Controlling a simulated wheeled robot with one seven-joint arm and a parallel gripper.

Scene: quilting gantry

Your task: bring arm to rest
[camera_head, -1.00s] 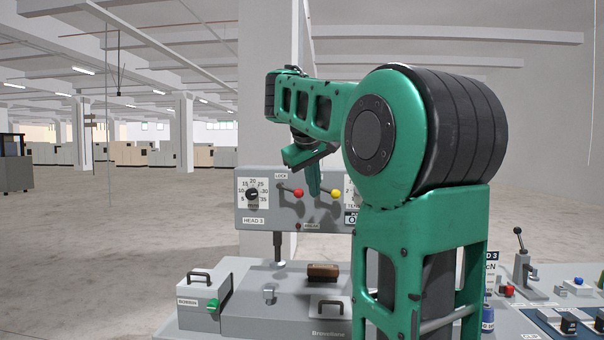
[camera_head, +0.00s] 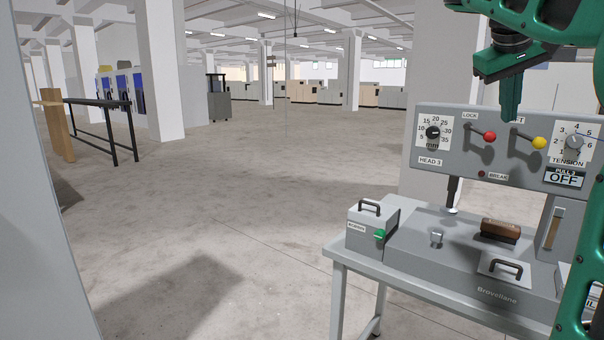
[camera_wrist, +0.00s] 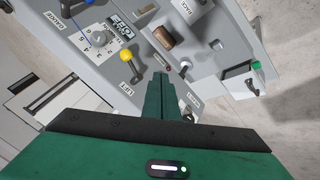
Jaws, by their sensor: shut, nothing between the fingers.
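My arm is green and black and stands at the right edge of the head view, partly out of frame. My gripper (camera_head: 510,98) hangs from it, pointing down in front of the grey Head 3 panel (camera_head: 462,150). Its fingers are together with nothing between them. In the wrist view the shut gripper (camera_wrist: 160,80) points at the panel near the yellow-knobbed lever (camera_wrist: 126,56). In the head view that yellow knob (camera_head: 540,143) is just right of and below the fingertips, and the red-knobbed lever (camera_head: 489,137) is to their left. I cannot tell whether the fingers touch anything.
Below the panel are a bobbin box (camera_head: 370,228) with a green knob, a brown block (camera_head: 500,230) and a handled cover (camera_head: 503,272). A pale wall or column fills the left edge. The concrete floor (camera_head: 250,230) between is open. A black-legged bench (camera_head: 108,125) stands far left.

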